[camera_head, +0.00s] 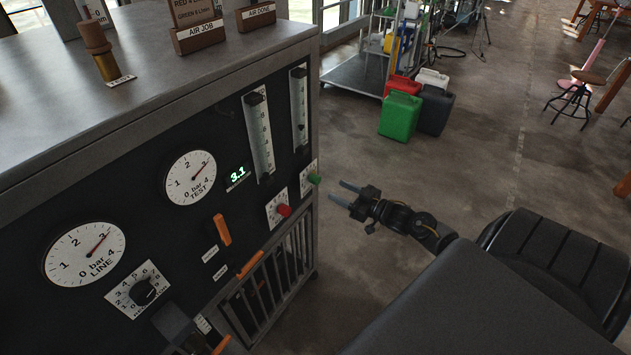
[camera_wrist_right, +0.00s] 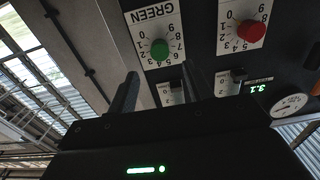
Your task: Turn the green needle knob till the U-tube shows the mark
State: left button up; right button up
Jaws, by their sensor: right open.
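The green needle knob (camera_head: 314,179) sits on a white dial plate at the right end of the black panel. In the right wrist view the knob (camera_wrist_right: 159,50) shows upside down under the word GREEN. My right gripper (camera_head: 342,192) is open and empty, with its fingers pointing at the knob from the right, a short gap away. In its wrist view the fingers (camera_wrist_right: 159,78) are apart, with the knob ahead between their lines. Two upright scaled tubes, the left one (camera_head: 260,135) and the right one (camera_head: 299,110), stand above the knobs. I cannot make out a U-tube or its mark.
A red knob (camera_head: 283,210) sits left of the green one. The TEST gauge (camera_head: 190,178), LINE gauge (camera_head: 84,254), a 3.1 display (camera_head: 237,175) and an orange lever (camera_head: 222,230) share the panel. Coloured canisters (camera_head: 400,115) stand behind on open floor.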

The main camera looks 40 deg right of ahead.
aim_at(319, 181)
jog(key=b+x, duration=0.3)
jog(key=x, duration=0.4)
jog(key=shift+w+f+b, duration=0.15)
jog(key=shift+b, duration=0.15)
jog(key=shift+w+a, duration=0.25)
jog(key=shift+w, duration=0.4)
grip_shut()
